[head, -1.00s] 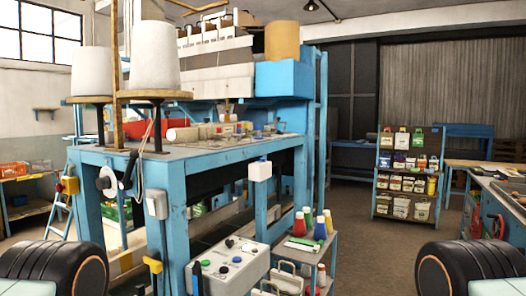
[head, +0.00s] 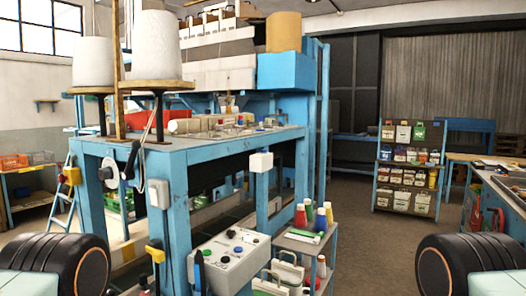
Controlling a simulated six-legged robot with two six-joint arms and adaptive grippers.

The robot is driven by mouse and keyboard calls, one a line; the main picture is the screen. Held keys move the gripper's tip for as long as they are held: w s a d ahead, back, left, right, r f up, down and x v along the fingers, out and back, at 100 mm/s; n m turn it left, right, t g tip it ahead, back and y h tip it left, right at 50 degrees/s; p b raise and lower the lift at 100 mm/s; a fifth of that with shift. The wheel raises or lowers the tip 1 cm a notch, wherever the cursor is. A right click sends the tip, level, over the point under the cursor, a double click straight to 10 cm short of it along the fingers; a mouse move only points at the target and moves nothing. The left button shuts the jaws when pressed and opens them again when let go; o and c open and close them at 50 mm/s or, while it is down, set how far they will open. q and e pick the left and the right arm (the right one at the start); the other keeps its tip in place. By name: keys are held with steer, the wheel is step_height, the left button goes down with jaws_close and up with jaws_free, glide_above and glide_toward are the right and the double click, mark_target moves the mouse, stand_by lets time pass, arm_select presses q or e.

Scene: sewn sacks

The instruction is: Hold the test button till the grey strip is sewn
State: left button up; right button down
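A grey control box (head: 234,260) with several knobs and buttons is mounted low on the front of the blue sewing frame (head: 178,200). I cannot tell which is the test button. I cannot make out the grey strip or any sack being sewn. Neither gripper is in view.
A shelf rack (head: 409,170) of small bags stands farther back. A workbench (head: 498,200) is at the right edge. Open floor (head: 375,250) lies between.

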arm_select(q)
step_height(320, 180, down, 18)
steer(key=b, duration=1.8)
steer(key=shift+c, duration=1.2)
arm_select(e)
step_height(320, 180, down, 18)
